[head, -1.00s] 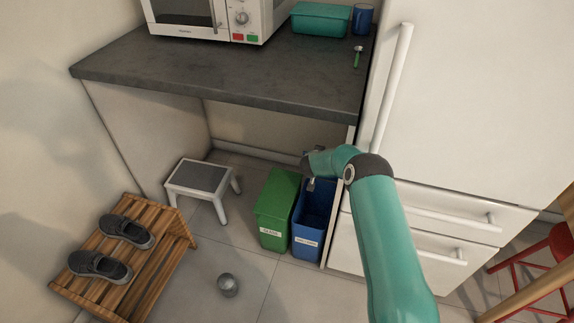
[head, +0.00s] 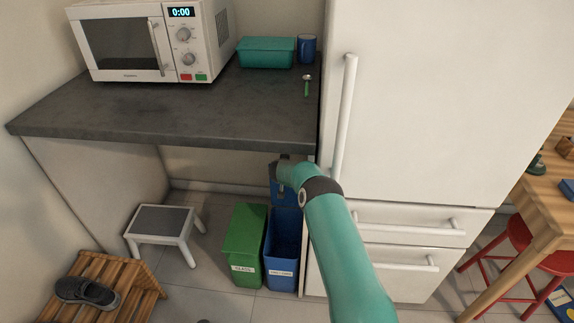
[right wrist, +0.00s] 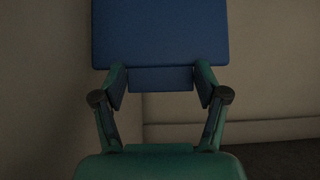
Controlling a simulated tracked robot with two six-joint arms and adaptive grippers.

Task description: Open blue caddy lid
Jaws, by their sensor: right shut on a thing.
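The blue caddy (head: 281,270) stands on the floor under the counter, with its dark inside showing. Its blue lid (head: 291,199) is raised at the back of the caddy, partly hidden by my right gripper (head: 281,186). In the right wrist view the lid (right wrist: 160,35) is a flat blue panel with a narrower tab between the two fingers. My right gripper (right wrist: 162,88) is shut on this tab. My left gripper is not in view.
A green caddy (head: 244,243) with a closed lid stands close to the left of the blue one. White fridge drawers (head: 400,225) are close on the right. The counter (head: 190,115) is above. A grey-topped step stool (head: 163,223) stands further left.

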